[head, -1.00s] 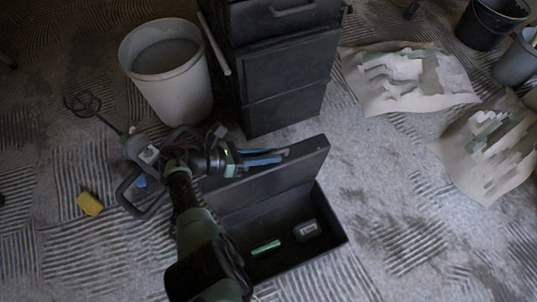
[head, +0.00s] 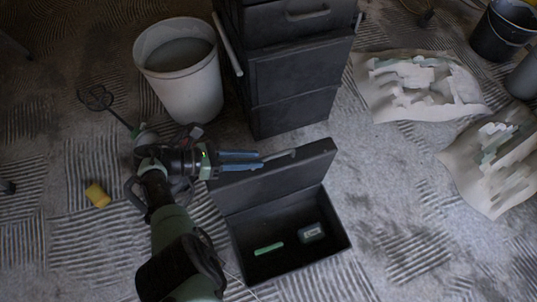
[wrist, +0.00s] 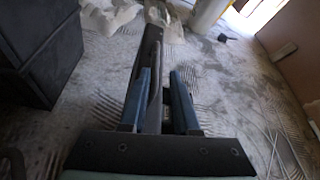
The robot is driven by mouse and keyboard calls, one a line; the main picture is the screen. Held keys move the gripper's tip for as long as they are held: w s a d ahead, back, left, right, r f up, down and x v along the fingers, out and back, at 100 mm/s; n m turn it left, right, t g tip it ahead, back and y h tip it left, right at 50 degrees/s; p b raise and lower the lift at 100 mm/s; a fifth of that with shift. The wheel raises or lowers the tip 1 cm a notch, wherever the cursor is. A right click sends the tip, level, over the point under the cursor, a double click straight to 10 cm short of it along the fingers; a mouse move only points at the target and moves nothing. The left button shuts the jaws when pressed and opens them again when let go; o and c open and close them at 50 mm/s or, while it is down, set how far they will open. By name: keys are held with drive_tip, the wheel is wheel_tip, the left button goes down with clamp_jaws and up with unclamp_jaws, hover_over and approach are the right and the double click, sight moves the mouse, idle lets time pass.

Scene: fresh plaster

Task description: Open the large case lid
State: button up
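The large black case (head: 345,251) lies on the floor with its lid (head: 275,181) standing raised at its back edge. Inside are a green item (head: 268,248) and a small grey box (head: 312,232). My gripper (head: 262,160) is at the upper left of the lid, its blue fingers pointing right along the lid's top edge. In the wrist view the fingers (wrist: 163,72) are apart, and the dark lid (wrist: 151,45) runs away from me, its near end between them. A gap shows beside the right finger; contact with the left finger is unclear.
A black drawer stack (head: 298,88) stands close behind the lid. A whitish bucket (head: 185,85), a mixer whisk (head: 97,98) and a yellow sponge (head: 97,195) are to the left. Plaster-covered sheets (head: 420,85) lie to the right. Floor right of the case is clear.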

drive_tip(key=v, duration=0.5)
drive_tip(key=shift+a+r, duration=0.2)
drive_tip(key=shift+a, duration=0.15)
